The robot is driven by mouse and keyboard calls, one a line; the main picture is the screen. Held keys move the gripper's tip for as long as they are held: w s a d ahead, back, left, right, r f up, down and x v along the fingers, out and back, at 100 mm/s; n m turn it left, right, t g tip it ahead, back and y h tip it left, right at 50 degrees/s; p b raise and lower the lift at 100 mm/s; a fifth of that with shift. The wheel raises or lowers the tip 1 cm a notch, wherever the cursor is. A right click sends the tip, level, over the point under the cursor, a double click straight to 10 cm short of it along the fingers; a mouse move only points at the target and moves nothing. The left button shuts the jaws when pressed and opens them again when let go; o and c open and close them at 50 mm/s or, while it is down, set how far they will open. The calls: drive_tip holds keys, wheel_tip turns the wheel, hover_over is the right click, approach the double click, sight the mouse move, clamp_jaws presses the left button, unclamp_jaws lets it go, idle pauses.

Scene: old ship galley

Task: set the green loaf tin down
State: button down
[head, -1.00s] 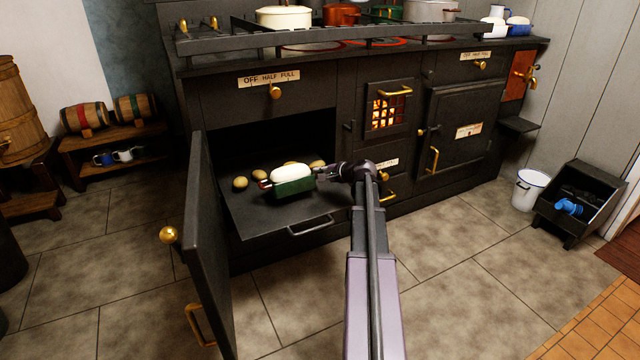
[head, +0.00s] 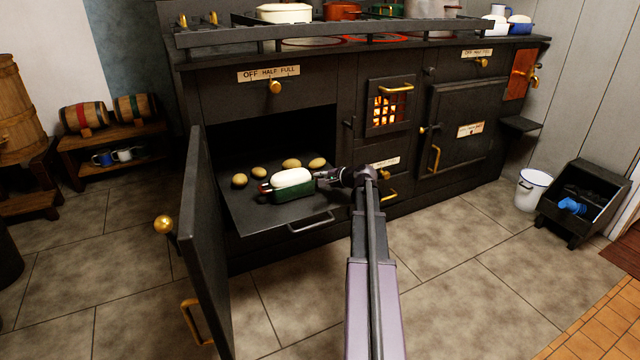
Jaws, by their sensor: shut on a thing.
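The green loaf tin (head: 290,193) holds a white loaf of dough (head: 291,179) that rises above its rim. The tin is at the pulled-out dark oven shelf (head: 240,205), near its front right part. Whether it touches the shelf or hangs just above it, I cannot tell. My gripper (head: 321,178) reaches in from the right and is shut on the tin's right end. The fingers are small and partly hidden at this distance.
Several round buns (head: 259,172) lie on the shelf behind and left of the tin. The open oven door (head: 208,260) stands at the left. The shelf's front handle (head: 311,223) sticks out below my gripper. A lit firebox grate (head: 390,109) is to the right.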

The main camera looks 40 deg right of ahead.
drive_tip(key=shift+f, duration=0.1)
drive_tip(key=c, duration=0.7)
unclamp_jaws()
drive_tip(key=shift+o, duration=0.2)
drive_tip(key=shift+p+v, duration=2.3)
drive_tip(key=shift+v, duration=3.7)
